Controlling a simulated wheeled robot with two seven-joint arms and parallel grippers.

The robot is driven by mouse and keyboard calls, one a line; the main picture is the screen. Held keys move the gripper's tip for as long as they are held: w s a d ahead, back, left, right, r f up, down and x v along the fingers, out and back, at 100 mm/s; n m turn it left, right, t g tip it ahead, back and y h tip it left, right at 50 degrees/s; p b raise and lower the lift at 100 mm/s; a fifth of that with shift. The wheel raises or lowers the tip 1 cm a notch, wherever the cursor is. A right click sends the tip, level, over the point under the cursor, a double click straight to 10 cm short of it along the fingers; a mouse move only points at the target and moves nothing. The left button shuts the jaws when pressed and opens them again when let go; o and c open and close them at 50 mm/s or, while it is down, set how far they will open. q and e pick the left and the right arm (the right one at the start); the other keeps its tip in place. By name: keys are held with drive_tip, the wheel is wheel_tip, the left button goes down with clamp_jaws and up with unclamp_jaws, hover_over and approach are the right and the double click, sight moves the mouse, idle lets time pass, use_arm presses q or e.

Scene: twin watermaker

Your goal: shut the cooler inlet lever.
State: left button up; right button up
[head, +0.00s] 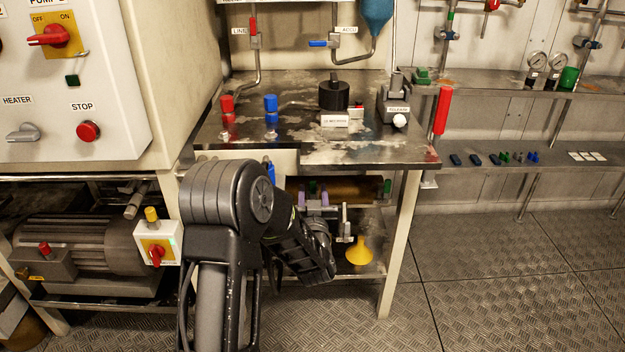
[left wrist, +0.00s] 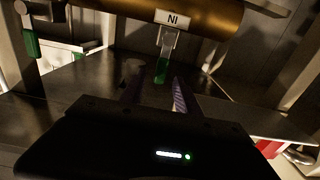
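The cooler is a brass cylinder (head: 350,189) under the bench. It also shows at the top of the left wrist view (left wrist: 215,16). A green-handled lever (left wrist: 161,70) stands at its label, which appears inverted and reads as IN turned over. The lever's green tip also shows in the head view (head: 313,186). My left gripper (head: 312,199) is open, its purple-padded fingers one on each side of the lever. In the left wrist view the fingers (left wrist: 154,92) point at the lever's end; contact cannot be told. My right gripper is not in view.
A second green lever (head: 387,187) is at the cooler's right end and also shows in the left wrist view (left wrist: 30,42). The metal bench top (head: 370,152) lies above my left forearm. A yellow funnel (head: 358,252) is on the shelf below. Open floor lies to the right.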

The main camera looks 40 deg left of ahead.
use_arm(q)
drive_tip(key=x, duration=0.6)
drive_tip(key=shift+w+a+b, duration=0.15)
drive_tip(key=shift+w+b, duration=0.05)
drive_tip(key=shift+b, duration=0.15)
clamp_jaws()
idle(1.1)
